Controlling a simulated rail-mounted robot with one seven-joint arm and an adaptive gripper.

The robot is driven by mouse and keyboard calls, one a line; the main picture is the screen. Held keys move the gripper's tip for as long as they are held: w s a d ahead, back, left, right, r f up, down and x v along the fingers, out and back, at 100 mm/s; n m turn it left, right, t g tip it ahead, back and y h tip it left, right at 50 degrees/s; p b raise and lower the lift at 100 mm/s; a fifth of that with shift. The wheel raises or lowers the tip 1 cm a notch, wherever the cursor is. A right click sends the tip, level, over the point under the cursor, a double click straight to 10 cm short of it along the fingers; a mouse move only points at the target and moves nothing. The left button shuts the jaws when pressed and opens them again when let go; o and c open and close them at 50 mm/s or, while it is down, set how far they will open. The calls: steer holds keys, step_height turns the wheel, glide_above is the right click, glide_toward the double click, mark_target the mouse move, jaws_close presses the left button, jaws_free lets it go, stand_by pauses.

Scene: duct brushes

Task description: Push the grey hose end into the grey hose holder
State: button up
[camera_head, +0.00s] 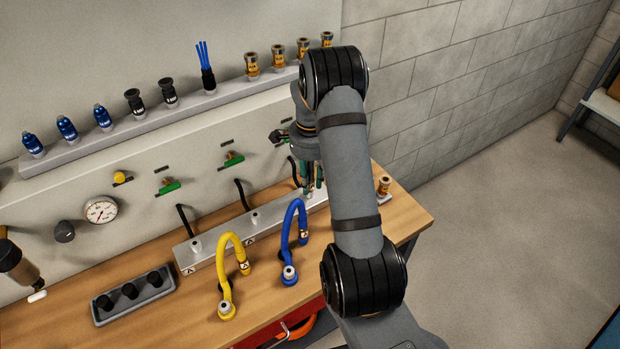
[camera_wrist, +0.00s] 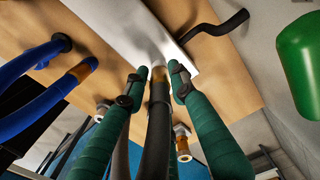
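My gripper (camera_head: 312,182) hangs over the right end of the metal holder rail (camera_head: 221,244). In the wrist view its green fingers (camera_wrist: 159,75) stand on both sides of the dark grey hose (camera_wrist: 157,140), and the tips appear closed on it near its brass-coloured band (camera_wrist: 159,93). The hose end points at the pale metal rail (camera_wrist: 125,30) and appears to meet it or lie close to it. Whether it sits inside the grey holder I cannot tell; fingers and hose hide that spot.
A yellow hose (camera_head: 226,262) and a blue hose (camera_head: 291,235) arch left of my gripper. A grey tray (camera_head: 155,296) with black parts lies farther left. A brass fitting (camera_head: 383,185) stands at the right. Green valve handles (camera_head: 234,159) sit on the wall panel.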

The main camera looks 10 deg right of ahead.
mark_target(310, 169)
jaws_close()
stand_by(0.3)
steer(key=shift+r, duration=0.15)
steer(key=shift+r+p, duration=1.9)
steer(key=shift+r, duration=1)
